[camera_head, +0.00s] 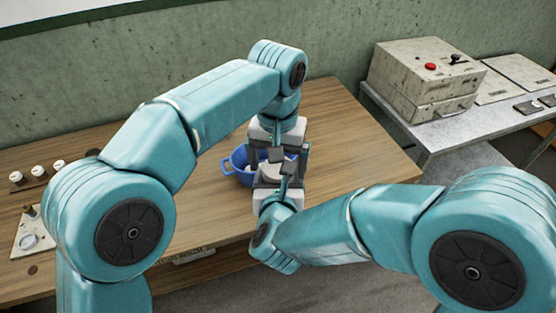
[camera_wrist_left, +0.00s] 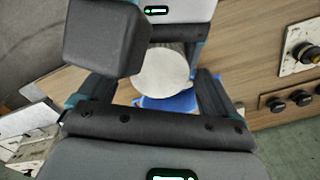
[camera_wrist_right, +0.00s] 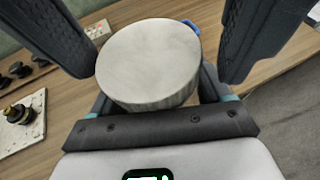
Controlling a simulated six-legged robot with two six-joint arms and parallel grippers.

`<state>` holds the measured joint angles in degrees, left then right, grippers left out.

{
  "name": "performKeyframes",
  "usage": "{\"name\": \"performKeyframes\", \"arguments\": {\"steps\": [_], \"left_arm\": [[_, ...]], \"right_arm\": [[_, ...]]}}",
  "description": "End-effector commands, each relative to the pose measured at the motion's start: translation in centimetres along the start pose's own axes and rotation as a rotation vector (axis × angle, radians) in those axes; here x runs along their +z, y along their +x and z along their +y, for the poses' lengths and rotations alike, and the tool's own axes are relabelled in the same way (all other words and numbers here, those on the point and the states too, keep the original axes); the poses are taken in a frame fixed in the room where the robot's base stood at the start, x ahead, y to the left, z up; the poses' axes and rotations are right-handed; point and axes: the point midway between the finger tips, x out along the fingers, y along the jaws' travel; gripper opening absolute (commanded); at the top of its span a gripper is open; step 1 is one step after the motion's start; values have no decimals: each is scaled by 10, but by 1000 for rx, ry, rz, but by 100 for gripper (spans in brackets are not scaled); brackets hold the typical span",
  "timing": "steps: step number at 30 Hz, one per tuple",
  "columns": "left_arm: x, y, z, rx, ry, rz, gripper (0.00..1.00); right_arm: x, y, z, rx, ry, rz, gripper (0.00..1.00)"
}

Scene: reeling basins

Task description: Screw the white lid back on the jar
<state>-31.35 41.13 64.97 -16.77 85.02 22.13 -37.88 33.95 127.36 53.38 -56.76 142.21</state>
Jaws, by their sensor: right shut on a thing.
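A round, off-white lid (camera_wrist_right: 150,58) with a flat face and a ridged side shows in the right wrist view, close to my right palm. My right gripper (camera_head: 283,162) is shut on it. The lid's pale disc shows in the left wrist view (camera_wrist_left: 161,72). My left gripper (camera_head: 276,166) points down over the same spot; its fingers are wide apart, one on each side of the lid and my right gripper. I cannot make out the jar; the grippers hide most of this spot in the head view.
A blue basin (camera_head: 240,164) stands on the wooden table (camera_head: 340,130) just behind the grippers. White knobs (camera_head: 38,172) and a fitting plate (camera_head: 30,238) are at the table's left. A grey side table (camera_head: 450,135) carries a control box (camera_head: 420,75). The table's right part is clear.

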Motion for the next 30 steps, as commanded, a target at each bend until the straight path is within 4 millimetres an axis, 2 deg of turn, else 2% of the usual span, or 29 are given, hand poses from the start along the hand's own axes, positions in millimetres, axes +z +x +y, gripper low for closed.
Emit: {"name": "performKeyframes", "arguments": {"steps": [8, 18, 26, 27, 30], "left_arm": [[0, -4, 0, 1, -1, 2, 92], [0, -43, 1, 1, -1, 3, 92], [0, -45, 0, 1, -1, 1, 92], [0, -45, 0, 1, -1, 1, 100], [0, -45, 0, 1, -1, 1, 100]], "right_arm": [[0, 0, 0, 1, 0, -1, 0], [0, 0, 0, 1, 0, -1, 0], [0, 0, 0, 1, 0, -1, 0], [0, 0, 0, 1, -1, -1, 0], [0, 0, 0, 1, -1, -1, 0]]}}
